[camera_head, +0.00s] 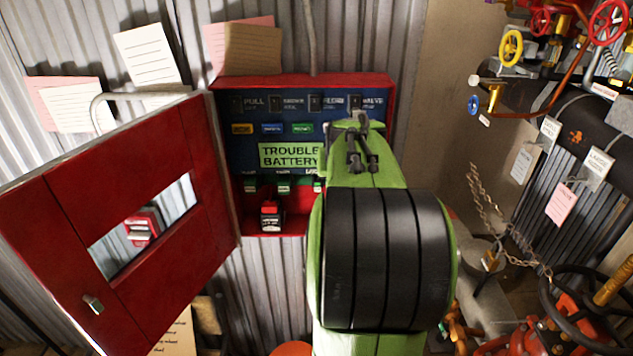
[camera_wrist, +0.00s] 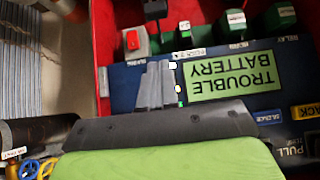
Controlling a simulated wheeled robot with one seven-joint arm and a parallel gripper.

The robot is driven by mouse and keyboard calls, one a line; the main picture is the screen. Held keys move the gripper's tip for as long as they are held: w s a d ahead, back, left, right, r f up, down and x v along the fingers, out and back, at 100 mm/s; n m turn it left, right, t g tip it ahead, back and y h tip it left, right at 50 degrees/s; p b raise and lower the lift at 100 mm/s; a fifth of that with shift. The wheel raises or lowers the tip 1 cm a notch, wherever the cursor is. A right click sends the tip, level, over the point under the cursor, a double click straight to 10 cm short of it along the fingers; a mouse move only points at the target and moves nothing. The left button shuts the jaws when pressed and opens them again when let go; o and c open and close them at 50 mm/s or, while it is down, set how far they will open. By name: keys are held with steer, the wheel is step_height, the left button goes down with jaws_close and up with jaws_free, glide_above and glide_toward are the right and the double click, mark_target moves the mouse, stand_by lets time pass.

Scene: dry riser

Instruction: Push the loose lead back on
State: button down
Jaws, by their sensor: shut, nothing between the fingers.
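The red alarm box (camera_head: 390,95) is open, with a blue panel carrying a green "TROUBLE BATTERY" label (camera_head: 288,155); the label appears upside down in the wrist view (camera_wrist: 232,78). A row of green terminal blocks (camera_head: 283,187) runs below it, also seen in the wrist view (camera_wrist: 190,38). Beside them in the wrist view are a red-and-grey block (camera_wrist: 133,41) and a black plug-like piece (camera_wrist: 155,8), possibly the loose lead; I cannot tell whether it is seated. My gripper (camera_wrist: 170,68) is shut and empty in front of the panel, beside the label. My arm hides the box's right side.
The red door (camera_head: 60,215) hangs open at the left. A black-and-red block (camera_head: 270,215) stands in the box's bottom. At the right are pipes, a yellow handwheel (camera_head: 511,48), a chain (camera_head: 485,205) and a large black wheel (camera_head: 590,310).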

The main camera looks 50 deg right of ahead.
steer(key=w+d+f, duration=0.4)
steer(key=f, duration=0.6)
steer(key=shift+w+d+f+b, duration=0.15)
steer(key=shift+f+b, duration=0.2)
steer(key=shift+b, duration=0.05)
steer(key=v, duration=1.1)
steer(key=shift+r, duration=0.4)
